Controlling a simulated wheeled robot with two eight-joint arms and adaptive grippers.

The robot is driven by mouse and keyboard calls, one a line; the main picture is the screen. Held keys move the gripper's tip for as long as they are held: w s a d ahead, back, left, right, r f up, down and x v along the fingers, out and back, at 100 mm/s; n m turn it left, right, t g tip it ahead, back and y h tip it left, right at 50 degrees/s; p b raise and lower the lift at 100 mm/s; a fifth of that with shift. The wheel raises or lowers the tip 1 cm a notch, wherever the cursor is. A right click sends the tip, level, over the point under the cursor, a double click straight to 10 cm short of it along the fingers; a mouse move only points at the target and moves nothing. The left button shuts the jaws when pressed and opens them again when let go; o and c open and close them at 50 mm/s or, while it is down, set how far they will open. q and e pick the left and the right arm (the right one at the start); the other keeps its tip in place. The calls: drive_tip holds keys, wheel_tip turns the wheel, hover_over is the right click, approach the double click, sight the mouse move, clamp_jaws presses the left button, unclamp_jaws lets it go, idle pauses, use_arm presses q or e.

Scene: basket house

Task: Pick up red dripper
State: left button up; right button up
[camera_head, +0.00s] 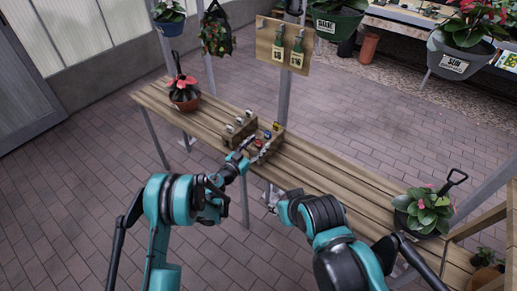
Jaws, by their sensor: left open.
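A small red dripper (258,142) sits in a row with blue and yellow ones at a small wooden holder (268,152) on the slatted bench. My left gripper (246,149) is open at the bench's front edge, just left of and below the red dripper. Its fingers look small and partly overlap the front of the holder; I cannot tell whether they touch anything. My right gripper (273,197) is in front of the bench, lower and to the right, small and partly hidden by its wrist.
A second wooden holder (238,130) with pale items stands to the left. A potted red-flowered plant (185,94) is at the bench's left end, another plant (424,211) at its right. A wooden tool board (284,45) hangs behind. The bench (325,172) between holders and right plant is clear.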

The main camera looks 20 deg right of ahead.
use_arm(q)
drive_tip(key=shift+w+d, duration=0.25)
drive_tip(key=shift+d, duration=0.05)
drive_tip(key=c, duration=0.9)
drive_tip(key=shift+r, duration=0.15)
wheel_tip(320, 180, up, 10)
drive_tip(key=p, duration=0.4)
